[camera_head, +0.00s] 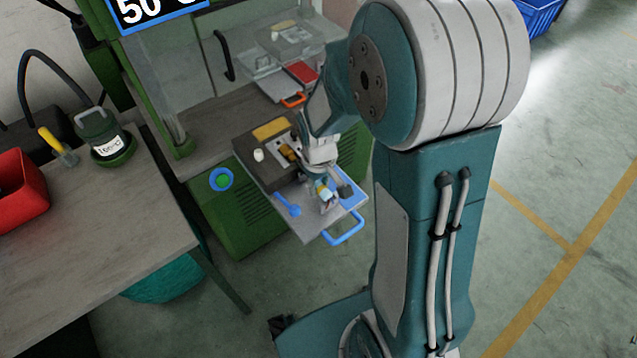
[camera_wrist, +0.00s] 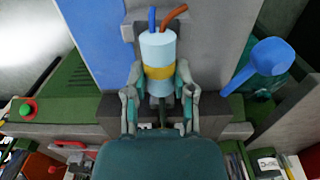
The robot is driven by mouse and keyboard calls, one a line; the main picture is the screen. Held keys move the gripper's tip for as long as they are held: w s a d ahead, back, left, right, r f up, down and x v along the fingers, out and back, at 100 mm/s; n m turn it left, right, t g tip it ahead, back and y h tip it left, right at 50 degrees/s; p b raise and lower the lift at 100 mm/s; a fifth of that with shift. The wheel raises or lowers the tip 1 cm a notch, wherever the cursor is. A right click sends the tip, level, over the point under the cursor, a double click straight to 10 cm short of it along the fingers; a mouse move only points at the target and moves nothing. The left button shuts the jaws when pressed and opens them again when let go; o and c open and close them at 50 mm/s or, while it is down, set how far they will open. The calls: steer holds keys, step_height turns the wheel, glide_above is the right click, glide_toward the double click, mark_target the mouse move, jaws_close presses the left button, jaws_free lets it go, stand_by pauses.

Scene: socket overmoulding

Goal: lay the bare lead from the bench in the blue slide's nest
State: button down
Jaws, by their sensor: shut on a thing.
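The bare lead (camera_wrist: 158,50) is a pale blue cylinder with a yellow band and a blue and an orange wire at its far end. My gripper (camera_wrist: 161,82) is shut on it, one finger on each side. In the head view my gripper (camera_head: 324,190) is over the slide (camera_head: 318,222), a grey plate with a blue patch and a blue loop handle (camera_head: 343,229). A grey block (camera_wrist: 129,32) shows behind the lead's wire end in the wrist view. The nest is largely hidden by the gripper and lead. I cannot tell whether the lead touches it.
A blue lever (camera_head: 287,205) stands on the slide, left of my gripper; it also shows in the wrist view (camera_wrist: 265,66). The green press with a round green button (camera_head: 222,180) is behind. The bench (camera_head: 90,235) at left holds a red bin (camera_head: 20,190) and a pot (camera_head: 107,137).

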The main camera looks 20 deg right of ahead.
steer(key=shift+c, duration=1.8)
jaws_free()
step_height(320, 180, up, 12)
steer(key=s+r+m+t, duration=0.3)
steer(key=s+r+t, duration=0.2)
steer(key=s+r, duration=0.5)
steer(key=s, duration=0.4)
steer(key=shift+r+m+t, duration=0.25)
steer(key=shift+m+t, duration=0.05)
